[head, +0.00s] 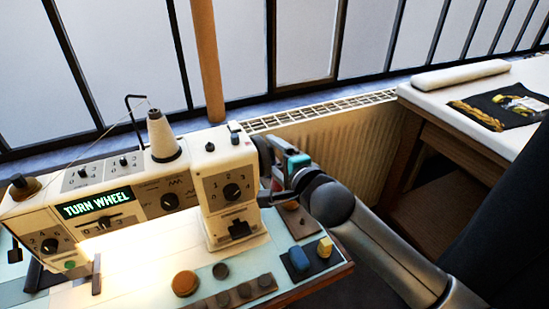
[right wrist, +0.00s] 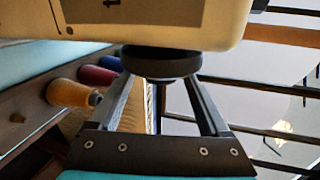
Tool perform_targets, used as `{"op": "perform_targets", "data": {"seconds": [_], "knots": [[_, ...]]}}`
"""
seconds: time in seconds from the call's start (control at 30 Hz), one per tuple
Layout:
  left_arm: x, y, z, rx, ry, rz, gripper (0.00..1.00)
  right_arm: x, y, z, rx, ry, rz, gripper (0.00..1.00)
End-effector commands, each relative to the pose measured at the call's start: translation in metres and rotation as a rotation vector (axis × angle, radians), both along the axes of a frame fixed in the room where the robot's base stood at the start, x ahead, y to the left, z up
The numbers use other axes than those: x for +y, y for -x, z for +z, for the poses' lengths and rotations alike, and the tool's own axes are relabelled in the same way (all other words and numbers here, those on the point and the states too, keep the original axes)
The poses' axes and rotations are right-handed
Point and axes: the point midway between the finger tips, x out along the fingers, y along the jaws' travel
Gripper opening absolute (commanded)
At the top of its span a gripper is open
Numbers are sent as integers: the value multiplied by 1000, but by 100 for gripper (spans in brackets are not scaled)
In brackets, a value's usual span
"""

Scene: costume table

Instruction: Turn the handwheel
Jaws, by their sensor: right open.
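The cream sewing machine (head: 232,180) stands on the table at the left, with a lit display (head: 97,204) reading "TURN WHEEL". The dark handwheel (head: 264,150) is on its right end, partly hidden by my right gripper (head: 273,172). In the right wrist view, the handwheel (right wrist: 160,63) is a dark round knob under the cream housing. The fingers of my right gripper (right wrist: 160,82) stand open on either side of it, their tips close to its rim. Whether they touch it I cannot tell. My left gripper is out of view.
A thread cone (head: 162,138) stands on the machine. Brown knobs (head: 185,283) and blue and yellow pieces (head: 299,259) sit along the table's front. A radiator (head: 345,150) is behind my right arm. A white-topped table (head: 470,95) with dark cloth is at the right.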

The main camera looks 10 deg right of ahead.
Motion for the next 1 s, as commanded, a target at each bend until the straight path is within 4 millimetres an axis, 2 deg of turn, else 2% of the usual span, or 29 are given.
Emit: {"op": "perform_targets", "data": {"seconds": [0.3,1.0], "knots": [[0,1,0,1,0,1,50,1,-1,0,0,-1,1,81],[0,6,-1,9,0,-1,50,1,-1,0,0,-1,0,2]]}}
